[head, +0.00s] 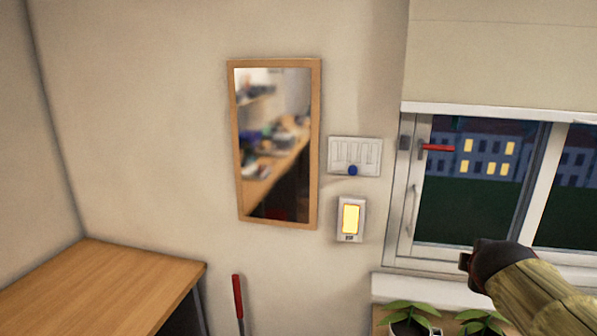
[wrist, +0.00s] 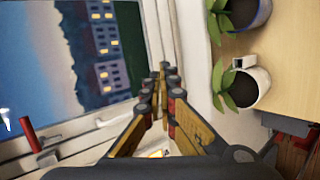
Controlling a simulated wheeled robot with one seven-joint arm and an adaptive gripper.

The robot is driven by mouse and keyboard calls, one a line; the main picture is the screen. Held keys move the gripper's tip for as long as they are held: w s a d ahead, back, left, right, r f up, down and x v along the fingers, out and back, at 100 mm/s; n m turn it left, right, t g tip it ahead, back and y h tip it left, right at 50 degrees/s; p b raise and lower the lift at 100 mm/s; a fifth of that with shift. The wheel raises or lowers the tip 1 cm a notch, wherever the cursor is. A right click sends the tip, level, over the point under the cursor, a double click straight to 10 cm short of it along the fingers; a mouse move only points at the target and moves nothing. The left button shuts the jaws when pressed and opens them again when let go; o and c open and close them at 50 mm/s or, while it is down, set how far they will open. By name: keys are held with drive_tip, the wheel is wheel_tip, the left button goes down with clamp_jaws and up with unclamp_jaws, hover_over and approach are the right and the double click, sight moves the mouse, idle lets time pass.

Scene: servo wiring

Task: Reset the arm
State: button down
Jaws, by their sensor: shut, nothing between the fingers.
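My gripper (wrist: 162,76) shows in the wrist view with its yellow and black fingers brought together at the tips. Nothing is seen between them. It points along the window sill, with the window to the left and the plants to the right. In the head view my arm comes in from the lower right, in front of the window. The dark end of the arm (head: 490,262) is in front of the window's lower part; the fingertips cannot be made out there.
The window (head: 480,215) has a red handle (head: 438,148). Potted plants (head: 405,318) stand below it; the wrist view also shows a white mug (wrist: 250,88). A wood-framed mirror (head: 317,140), a white panel (head: 355,150) and a lit yellow switch (head: 351,219) are on the wall. A wooden tabletop (head: 90,290) is lower left.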

drive_tip(key=s+a+f+m+g+y, duration=0.1)
drive_tip(key=s+a+f+m+y, duration=0.1)
drive_tip(key=s+a, duration=0.4)
drive_tip(key=s+a+f+m+g+y, duration=0.1)
drive_tip(key=s+a+f+m, duration=0.4)
drive_tip(key=s, duration=0.5)
drive_tip(key=s+a+f+m+g+y, duration=0.2)
drive_tip(key=s+a+f+m, duration=0.2)
drive_tip(key=s+a, duration=0.4)
drive_tip(key=shift+a+m+y+p, duration=0.3)
drive_tip(key=shift+a+m+p, duration=0.2)
drive_tip(key=shift+m, duration=0.3)
drive_tip(key=c, duration=2.6)
unclamp_jaws()
